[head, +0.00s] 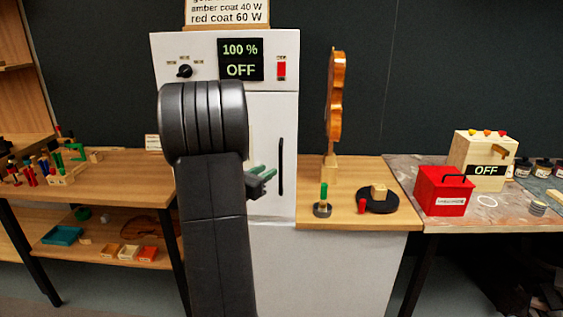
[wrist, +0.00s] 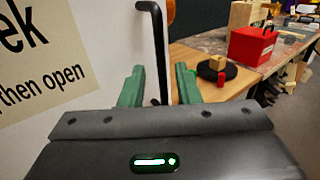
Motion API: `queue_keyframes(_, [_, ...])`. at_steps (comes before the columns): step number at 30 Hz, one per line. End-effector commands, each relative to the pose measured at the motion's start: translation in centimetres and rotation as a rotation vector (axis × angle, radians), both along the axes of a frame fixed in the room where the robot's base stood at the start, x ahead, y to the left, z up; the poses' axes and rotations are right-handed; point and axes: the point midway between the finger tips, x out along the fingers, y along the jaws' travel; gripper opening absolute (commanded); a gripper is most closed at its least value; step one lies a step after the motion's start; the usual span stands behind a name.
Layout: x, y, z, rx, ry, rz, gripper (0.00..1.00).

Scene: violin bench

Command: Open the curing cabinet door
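The white curing cabinet (head: 270,150) stands in the middle of the head view, with its door shut. Its panel display (head: 240,60) reads "100 %" and "OFF". A black vertical door handle (head: 281,166) is on the door's right side; in the wrist view the handle (wrist: 157,50) runs down between the green fingers. My gripper (head: 266,178) is just left of the handle in the head view. In the wrist view my gripper (wrist: 160,85) is open, its fingers apart on either side of the handle's line. I cannot tell whether they touch it. My arm hides the door's left part.
A wooden bench (head: 350,215) right of the cabinet holds a violin (head: 336,95) on a stand and a black disc (head: 378,204). A red box (head: 443,190) stands farther right. Another bench (head: 110,180) is at the left. Door paper (wrist: 45,55) reads "then open".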

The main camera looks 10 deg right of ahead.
Motion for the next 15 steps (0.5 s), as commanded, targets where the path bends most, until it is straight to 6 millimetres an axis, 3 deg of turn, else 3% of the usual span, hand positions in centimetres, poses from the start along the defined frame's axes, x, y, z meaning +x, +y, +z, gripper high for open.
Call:
queue_keyframes(6, [2.9, -3.6, 0.1, 0.001, -0.001, -0.004, 0.3])
queue_keyframes(15, [5.0, -6.0, 0.0, 0.002, 0.001, -0.001, 0.3])
